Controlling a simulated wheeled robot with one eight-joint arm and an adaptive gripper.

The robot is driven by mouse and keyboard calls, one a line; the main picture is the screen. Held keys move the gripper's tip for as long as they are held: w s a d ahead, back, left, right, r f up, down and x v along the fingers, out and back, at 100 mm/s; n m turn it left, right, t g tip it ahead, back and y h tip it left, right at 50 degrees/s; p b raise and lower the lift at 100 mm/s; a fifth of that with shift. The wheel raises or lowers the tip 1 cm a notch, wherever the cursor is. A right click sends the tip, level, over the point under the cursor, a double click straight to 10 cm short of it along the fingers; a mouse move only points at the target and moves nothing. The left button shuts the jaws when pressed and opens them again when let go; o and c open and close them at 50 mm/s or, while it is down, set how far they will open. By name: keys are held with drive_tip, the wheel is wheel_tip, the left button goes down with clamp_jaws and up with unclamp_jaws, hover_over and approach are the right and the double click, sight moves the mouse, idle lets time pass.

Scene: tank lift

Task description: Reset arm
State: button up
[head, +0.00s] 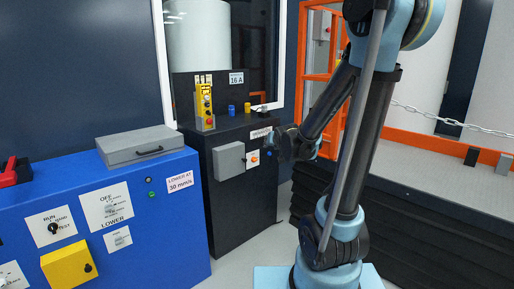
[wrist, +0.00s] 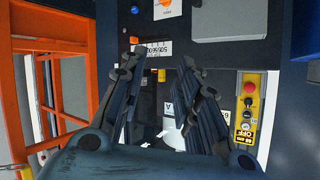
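My arm stands at the right of the head view, on a light blue base (head: 343,240). Its forearm slants down to the left. My gripper (head: 281,145) is beside the front right edge of the black cabinet (head: 240,200); whether it touches the cabinet cannot be told. In the wrist view, the two dark fingers of my gripper (wrist: 161,58) stand apart with nothing between them. Behind the gap show a white label and a small yellow knob.
A yellow pendant (head: 205,105) with buttons stands on the cabinet; it also shows in the wrist view (wrist: 248,105). A blue console (head: 150,235) with a grey box (head: 146,147) fills the left. An orange frame (head: 303,50), chain (head: 450,122) and platform (head: 420,180) lie right.

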drive_tip(key=s+d+f+g, duration=0.3)
drive_tip(key=s+d, duration=0.1)
drive_tip(key=s, duration=0.8)
drive_tip(key=s+d+f+g+h, duration=0.1)
drive_tip(key=s+d+f+g, duration=0.3)
drive_tip(key=s, duration=0.7)
drive_tip(key=s+d+f+g+h, duration=0.1)
drive_tip(key=s+d+f+g, duration=0.2)
drive_tip(key=s, duration=0.9)
drive_tip(key=shift+s+d+f+n+g, duration=0.3)
drive_tip(key=shift+d+f+n, duration=0.15)
drive_tip(key=shift+f, duration=0.15)
